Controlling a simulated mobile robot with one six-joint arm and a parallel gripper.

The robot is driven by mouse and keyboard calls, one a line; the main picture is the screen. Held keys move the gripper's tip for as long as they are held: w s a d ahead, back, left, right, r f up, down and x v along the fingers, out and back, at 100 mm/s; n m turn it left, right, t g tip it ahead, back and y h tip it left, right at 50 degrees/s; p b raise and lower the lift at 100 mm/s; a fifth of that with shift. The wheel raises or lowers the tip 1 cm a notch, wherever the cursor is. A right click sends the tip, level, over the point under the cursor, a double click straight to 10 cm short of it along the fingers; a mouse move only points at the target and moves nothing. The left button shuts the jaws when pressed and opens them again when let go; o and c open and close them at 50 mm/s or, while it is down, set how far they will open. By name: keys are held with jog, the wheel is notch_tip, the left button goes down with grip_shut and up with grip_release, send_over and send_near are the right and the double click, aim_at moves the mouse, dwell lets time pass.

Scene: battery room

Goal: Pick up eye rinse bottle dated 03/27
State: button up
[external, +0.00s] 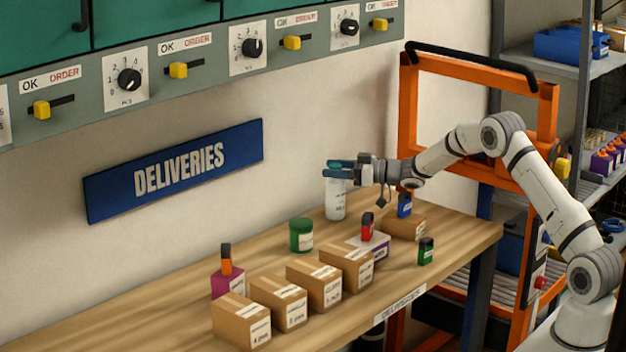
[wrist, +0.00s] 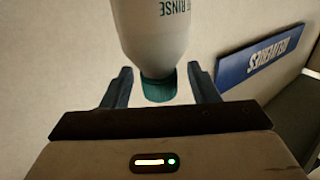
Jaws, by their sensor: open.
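A white eye rinse bottle (external: 335,200) with a teal cap stands upright at the back of the wooden bench, against the wall side. My gripper (external: 336,170) is at the height of the bottle's top, fingers pointing left. In the wrist view the bottle (wrist: 155,35) appears upside down, with part of the word RINSE showing. Its teal cap (wrist: 159,88) lies between the two spread fingers of my gripper (wrist: 161,88), with a gap on each side. The gripper is open and holds nothing. No date can be read on the bottle.
Several cardboard boxes (external: 283,302) line the front of the bench (external: 455,243). A green jar (external: 301,235), a purple bottle (external: 228,280) and small capped bottles stand nearby. A blue DELIVERIES sign (external: 174,170) hangs on the wall. An orange frame (external: 405,120) stands behind my arm.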

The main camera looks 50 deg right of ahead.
grip_shut()
dwell(0.4)
